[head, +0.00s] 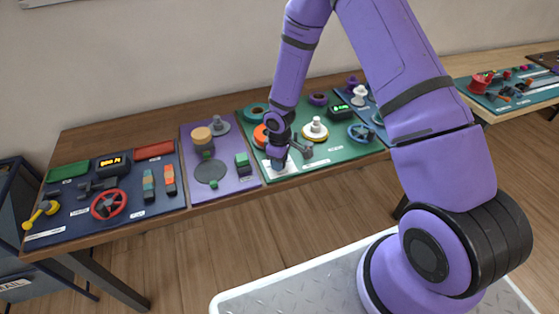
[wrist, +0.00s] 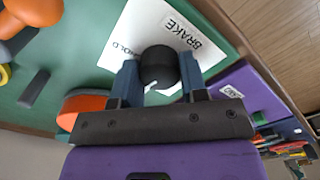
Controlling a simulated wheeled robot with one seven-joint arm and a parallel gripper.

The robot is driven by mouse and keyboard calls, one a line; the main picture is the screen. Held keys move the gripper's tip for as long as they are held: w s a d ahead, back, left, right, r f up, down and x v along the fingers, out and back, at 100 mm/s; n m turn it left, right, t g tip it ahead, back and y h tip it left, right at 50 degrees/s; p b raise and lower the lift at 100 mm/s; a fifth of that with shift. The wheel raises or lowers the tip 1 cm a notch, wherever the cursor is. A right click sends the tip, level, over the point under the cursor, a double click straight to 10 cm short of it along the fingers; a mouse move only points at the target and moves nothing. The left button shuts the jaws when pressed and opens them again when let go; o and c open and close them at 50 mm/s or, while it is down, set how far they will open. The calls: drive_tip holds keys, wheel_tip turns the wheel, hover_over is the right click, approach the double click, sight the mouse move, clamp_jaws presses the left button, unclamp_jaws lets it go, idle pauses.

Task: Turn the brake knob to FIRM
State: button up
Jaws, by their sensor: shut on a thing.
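The brake knob (wrist: 158,66) is a small black round knob with a white pointer line. It stands on a white label plate (wrist: 122,38) printed BRAKE, with HOLD partly readable at its left. My gripper (wrist: 159,80) has its two blue fingers on opposite sides of the knob, shut on it. In the wrist view the pointer line slants to the lower left, towards my gripper's palm. The word FIRM does not show; that part of the plate is covered. In the head view my gripper (head: 278,163) is down at the plate (head: 289,169) and hides the knob.
The plate is at the front left of a green panel (head: 330,157). An orange round part (head: 260,136) stands close to my gripper's left, and a white-topped spool (head: 316,127) to its right. A purple panel (head: 228,185) adjoins on the left.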

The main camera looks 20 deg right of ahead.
drive_tip(key=shift+n, duration=0.7)
drive_tip(key=o, duration=0.9)
wheel_tip(320, 180, up, 11)
drive_tip(key=shift+f, duration=0.1)
idle(0.4)
